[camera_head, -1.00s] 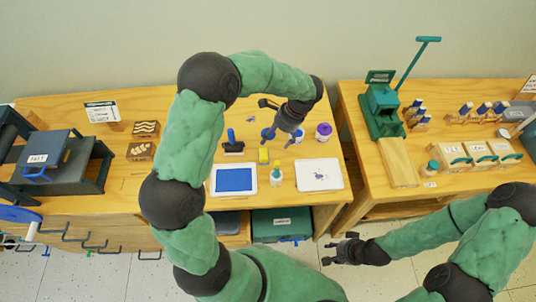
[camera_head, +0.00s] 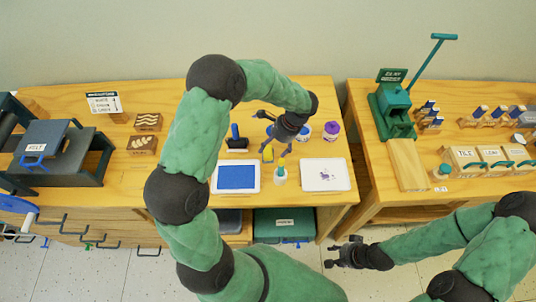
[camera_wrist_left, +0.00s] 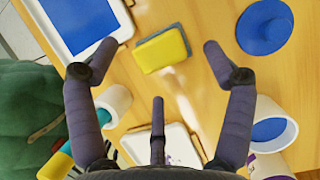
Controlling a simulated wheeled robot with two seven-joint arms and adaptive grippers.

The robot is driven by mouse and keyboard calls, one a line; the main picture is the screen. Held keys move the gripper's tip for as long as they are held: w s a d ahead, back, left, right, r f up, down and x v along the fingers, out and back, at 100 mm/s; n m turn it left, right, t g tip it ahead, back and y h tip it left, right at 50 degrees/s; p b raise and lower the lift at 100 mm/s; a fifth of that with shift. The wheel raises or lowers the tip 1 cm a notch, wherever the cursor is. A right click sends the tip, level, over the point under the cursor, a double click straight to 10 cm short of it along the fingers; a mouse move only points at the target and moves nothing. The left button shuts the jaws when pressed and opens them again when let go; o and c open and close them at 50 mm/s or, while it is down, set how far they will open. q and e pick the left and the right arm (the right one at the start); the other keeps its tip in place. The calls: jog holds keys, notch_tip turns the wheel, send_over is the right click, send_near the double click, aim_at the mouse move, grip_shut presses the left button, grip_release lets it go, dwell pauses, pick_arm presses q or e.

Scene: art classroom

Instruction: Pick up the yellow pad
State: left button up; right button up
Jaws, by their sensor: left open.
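The yellow pad (camera_head: 268,154) lies on the wooden table, partly hidden by my left gripper in the head view. In the left wrist view the yellow pad (camera_wrist_left: 161,50) has a grey-green layer along its far side and lies beyond and between the two front fingertips. My left gripper (camera_head: 271,139) is open and empty above the table close to the pad; its spread fingers also show in the left wrist view (camera_wrist_left: 154,60). My right gripper (camera_head: 339,252) is off the table's front right, with its fingers apart and nothing in them.
A blue-filled tray (camera_head: 236,177), a small bottle (camera_head: 280,175) and a white tray (camera_head: 326,174) stand in front of the pad. A black-and-blue roller (camera_head: 236,142) is to its left. Paint pots, one purple-lidded (camera_head: 331,130), stand behind and right. A round blue lid (camera_wrist_left: 264,26) lies nearby.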

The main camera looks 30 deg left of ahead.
aim_at(269, 150)
pick_arm(q)
jog(key=x, duration=0.3)
jog(key=shift+f+b, duration=0.15)
jog(key=shift+b, duration=0.25)
jog(key=c, duration=1.2)
jog(key=shift+c, duration=0.2)
jog(key=shift+s, duration=0.1)
jog(key=shift+c, duration=1.1)
jog(key=shift+r, duration=0.55)
jog(key=shift+c, duration=0.8)
notch_tip(269, 150, up, 9)
jog(key=p, duration=0.3)
